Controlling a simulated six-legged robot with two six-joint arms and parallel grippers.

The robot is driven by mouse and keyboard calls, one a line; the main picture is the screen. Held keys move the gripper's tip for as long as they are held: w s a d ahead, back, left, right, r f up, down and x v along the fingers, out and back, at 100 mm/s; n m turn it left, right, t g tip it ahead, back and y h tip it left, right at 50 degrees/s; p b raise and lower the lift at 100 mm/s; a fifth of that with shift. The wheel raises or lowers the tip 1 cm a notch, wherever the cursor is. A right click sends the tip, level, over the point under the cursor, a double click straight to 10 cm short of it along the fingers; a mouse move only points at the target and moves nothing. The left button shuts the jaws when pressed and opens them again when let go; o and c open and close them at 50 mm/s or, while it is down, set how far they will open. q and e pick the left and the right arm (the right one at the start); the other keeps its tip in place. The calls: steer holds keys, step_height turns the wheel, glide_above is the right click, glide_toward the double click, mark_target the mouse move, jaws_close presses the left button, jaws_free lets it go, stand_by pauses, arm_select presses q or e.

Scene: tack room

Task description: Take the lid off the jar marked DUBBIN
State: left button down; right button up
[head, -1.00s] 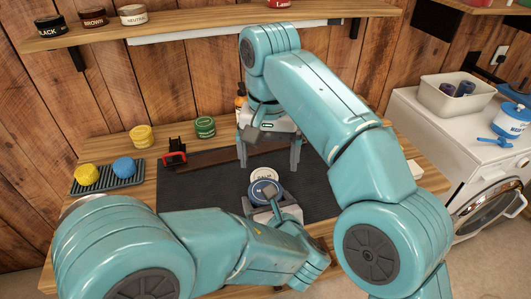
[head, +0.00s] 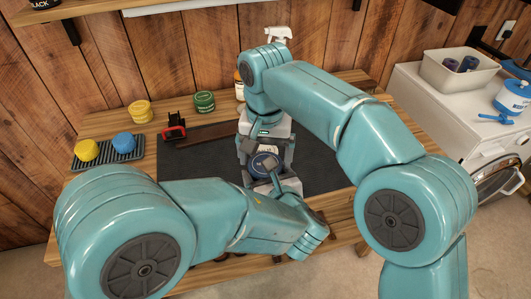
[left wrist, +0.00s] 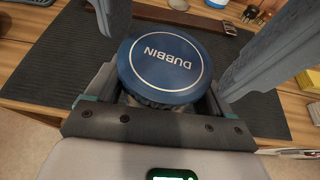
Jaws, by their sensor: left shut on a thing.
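The jar marked DUBBIN has a round blue lid (left wrist: 166,62) with a white ring and white lettering. In the head view the lid (head: 265,163) is on the jar over the dark mat (head: 320,172). My left gripper (head: 264,180) is shut around the jar's body below the lid, from the near side. The jar's body is mostly hidden. My right gripper (head: 266,152) points down from above, its fingers apart on either side of the lid. The left wrist view shows these fingers with gaps to the lid.
A small white-topped thing shows partly behind the jar. Back left are a yellow tin (head: 140,112), a green tin (head: 204,101), a red-handled tool (head: 173,132) and a ribbed tray (head: 127,155) with yellow and blue sponges. A white spray bottle (head: 278,36) stands behind my right arm. The mat's right side is clear.

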steer(key=shift+c, duration=0.3)
steer(key=c, duration=0.9)
steer(key=shift+o, duration=0.2)
steer(key=n, duration=0.9)
steer(key=shift+n, duration=0.4)
steer(key=n, duration=0.3)
